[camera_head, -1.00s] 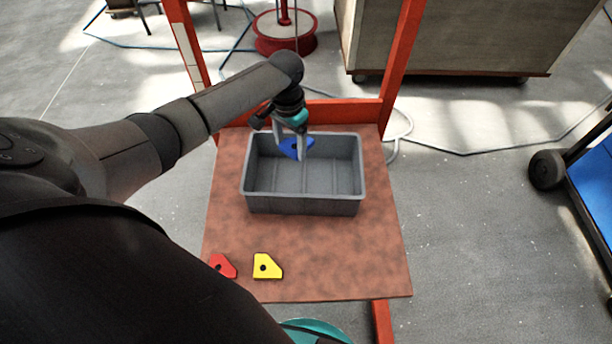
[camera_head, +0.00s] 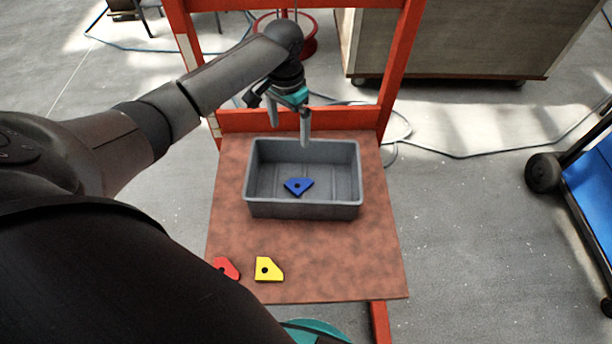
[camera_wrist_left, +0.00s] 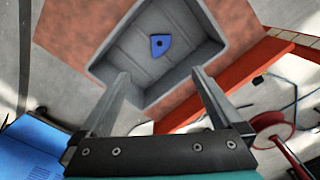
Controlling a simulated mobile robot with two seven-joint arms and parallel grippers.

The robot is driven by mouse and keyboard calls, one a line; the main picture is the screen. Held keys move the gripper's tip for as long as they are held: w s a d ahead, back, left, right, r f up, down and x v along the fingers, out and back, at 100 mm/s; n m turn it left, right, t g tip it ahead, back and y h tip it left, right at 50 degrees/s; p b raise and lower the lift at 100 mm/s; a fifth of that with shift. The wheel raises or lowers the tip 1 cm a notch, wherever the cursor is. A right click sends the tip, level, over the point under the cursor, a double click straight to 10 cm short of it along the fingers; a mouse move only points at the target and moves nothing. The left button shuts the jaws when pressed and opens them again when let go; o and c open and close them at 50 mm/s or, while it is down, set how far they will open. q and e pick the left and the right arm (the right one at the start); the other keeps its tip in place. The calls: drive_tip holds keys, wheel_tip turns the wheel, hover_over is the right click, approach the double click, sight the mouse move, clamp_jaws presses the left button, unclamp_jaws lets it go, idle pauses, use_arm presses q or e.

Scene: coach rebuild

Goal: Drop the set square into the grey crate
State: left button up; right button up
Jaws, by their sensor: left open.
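The blue set square (camera_head: 298,186), a flat piece with a small hole, lies inside the grey crate (camera_head: 252,208), on its floor. In the left wrist view the set square (camera_wrist_left: 160,44) lies in the crate (camera_wrist_left: 112,52) beyond my fingers. My left gripper (camera_head: 289,133) is open and empty above the crate's far side; its spread fingertips also show in the left wrist view (camera_wrist_left: 160,76). The set square is clear of both fingers. My right gripper is not in view.
A red piece (camera_head: 226,268) and a yellow piece (camera_head: 268,269) lie near the front edge of the brown tabletop (camera_head: 330,260). An orange frame (camera_head: 345,117) stands behind the crate. The tabletop right of the crate is clear.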

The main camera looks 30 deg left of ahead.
use_arm(q)
wheel_tip(320, 180, up, 6)
drive_tip(key=p, duration=0.1)
drive_tip(key=shift+r, duration=0.15)
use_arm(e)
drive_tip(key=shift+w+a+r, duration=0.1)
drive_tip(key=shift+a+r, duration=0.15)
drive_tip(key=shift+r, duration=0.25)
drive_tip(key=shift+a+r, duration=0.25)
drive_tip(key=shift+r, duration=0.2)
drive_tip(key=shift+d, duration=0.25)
